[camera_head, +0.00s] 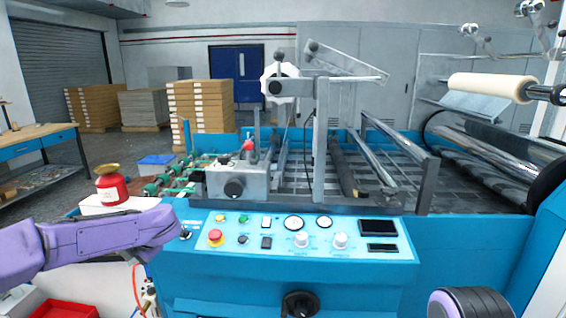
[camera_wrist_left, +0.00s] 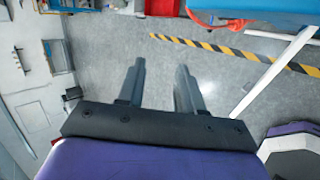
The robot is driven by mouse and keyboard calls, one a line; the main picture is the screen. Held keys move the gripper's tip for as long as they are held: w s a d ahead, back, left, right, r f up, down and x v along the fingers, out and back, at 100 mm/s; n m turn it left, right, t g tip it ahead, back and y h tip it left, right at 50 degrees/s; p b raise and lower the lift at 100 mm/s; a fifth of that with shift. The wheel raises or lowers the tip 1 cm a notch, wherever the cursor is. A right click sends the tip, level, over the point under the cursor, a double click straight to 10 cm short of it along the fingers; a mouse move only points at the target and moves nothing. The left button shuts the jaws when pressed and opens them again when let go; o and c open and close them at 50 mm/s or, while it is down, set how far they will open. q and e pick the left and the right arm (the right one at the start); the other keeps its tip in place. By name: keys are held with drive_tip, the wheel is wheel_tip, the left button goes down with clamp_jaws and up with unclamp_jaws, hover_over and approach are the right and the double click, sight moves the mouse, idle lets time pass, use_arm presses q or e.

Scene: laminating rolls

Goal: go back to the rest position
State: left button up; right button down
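My left arm (camera_head: 90,240) comes in from the left in the head view, in front of the blue laminating machine's left end; its fingers cannot be made out there. In the left wrist view my left gripper (camera_wrist_left: 160,70) has its two dark fingers apart with nothing between them, above the grey floor. My right gripper is not in view; only a black and purple part of my right arm (camera_head: 470,303) shows at the bottom right of the head view.
The machine's control panel (camera_head: 290,236) stands close in front. A red container (camera_head: 111,188) stands near my left arm. A red tray (camera_head: 66,309) lies low at the left. A white roll (camera_head: 490,86) is at the right. Yellow-black tape (camera_wrist_left: 235,52) marks the floor.

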use_arm(q)
drive_tip(key=s+d+f+m+t+h, duration=0.1)
drive_tip(key=s+d+f+m+t, duration=0.15)
drive_tip(key=s+f+m, duration=0.35)
drive_tip(key=s+d+f+m+t+h, duration=0.15)
drive_tip(key=d+f+m, duration=0.3)
drive_tip(key=f, duration=0.45)
drive_tip(key=s+d+f+m+t, duration=0.1)
drive_tip(key=s+d+f+m, duration=0.25)
drive_tip(key=f+m, duration=0.3)
drive_tip(key=s+f+m+g+h, duration=0.1)
drive_tip(key=s+f+m, duration=0.2)
drive_tip(key=s, duration=0.7)
drive_tip(key=s+f+m+g+h, duration=0.1)
drive_tip(key=s+f+m+g, duration=0.1)
drive_tip(key=s, duration=0.8)
drive_tip(key=s+f+m+g+h, duration=0.1)
drive_tip(key=s+f+m, duration=0.3)
drive_tip(key=s, duration=0.7)
wheel_tip(320, 180, down, 3)
drive_tip(key=shift+a+r+g, duration=0.2)
drive_tip(key=shift+a+g, duration=0.15)
drive_tip(key=shift+g, duration=0.25)
drive_tip(key=shift+w, duration=0.1)
